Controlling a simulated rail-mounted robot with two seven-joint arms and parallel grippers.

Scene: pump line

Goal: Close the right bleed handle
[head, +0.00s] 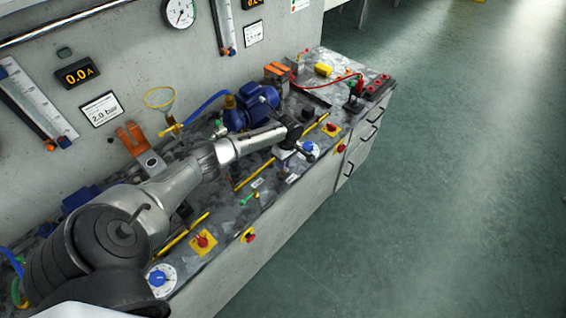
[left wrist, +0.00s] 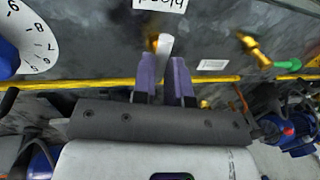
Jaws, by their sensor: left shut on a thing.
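My left gripper (left wrist: 166,62) has its two purple fingers shut on a pale grey-white handle (left wrist: 165,43), whose end sticks out between the fingertips. Brass (left wrist: 151,43) shows just beside this handle, which looks like a bleed handle; the picture does not show which one for certain. Its valve is mostly hidden. In the head view my left arm reaches over the bench, and the gripper (head: 286,153) is small and dark beside a blue-knobbed dial. A second brass valve (left wrist: 256,50) with a green handle (left wrist: 287,65) lies to the right in the left wrist view. My right gripper is not in view.
Yellow rails (head: 181,236) run along the bench. Red knobs on yellow plates (head: 203,241) and a blue-knobbed dial (head: 161,277) sit near the front edge. A blue pump motor (head: 253,104) stands behind my arm. The green floor (head: 430,210) to the right is clear.

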